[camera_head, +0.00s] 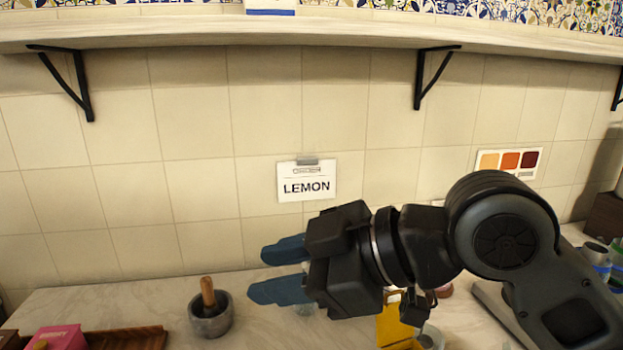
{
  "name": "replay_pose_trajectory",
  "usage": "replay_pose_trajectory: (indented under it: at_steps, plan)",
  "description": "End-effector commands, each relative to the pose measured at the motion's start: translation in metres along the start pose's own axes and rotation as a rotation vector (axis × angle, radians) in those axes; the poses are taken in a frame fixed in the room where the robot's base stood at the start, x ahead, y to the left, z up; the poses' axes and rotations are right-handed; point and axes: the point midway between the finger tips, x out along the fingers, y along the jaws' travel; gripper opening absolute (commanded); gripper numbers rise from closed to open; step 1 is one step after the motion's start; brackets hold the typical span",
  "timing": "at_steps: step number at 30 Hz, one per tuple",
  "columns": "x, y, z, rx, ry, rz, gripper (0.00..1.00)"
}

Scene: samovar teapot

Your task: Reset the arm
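My gripper (277,271) is in the middle of the head view, at the end of my black arm that reaches in from the lower right. Its two blue fingers point left and stand apart with a gap between them. A small pale, glassy thing shows by the fingers, partly hidden; I cannot tell whether it is between them or on the counter behind. The fingers are in front of the tiled wall, over the counter (150,288).
A grey mortar with a wooden pestle (211,318) stands left of my gripper. A pink box (55,337) and a wooden tray (135,341) are at lower left. A yellow thing (392,325) is below my wrist. A LEMON card (307,182) hangs on the wall, under a bracketed shelf (250,32).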

Motion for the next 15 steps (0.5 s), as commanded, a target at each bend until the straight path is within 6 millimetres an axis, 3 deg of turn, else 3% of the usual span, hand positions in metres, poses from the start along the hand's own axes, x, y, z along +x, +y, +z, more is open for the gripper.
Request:
replay_pose_trajectory:
  at_steps: [3,8,15]
  plan:
    - [0.006,0.002,-0.021,0.101,0.156,0.087,0.39]
    - [0.005,0.008,-0.033,0.246,0.326,0.214,0.39]
    - [-0.006,0.011,-0.018,0.478,0.508,0.414,0.39]
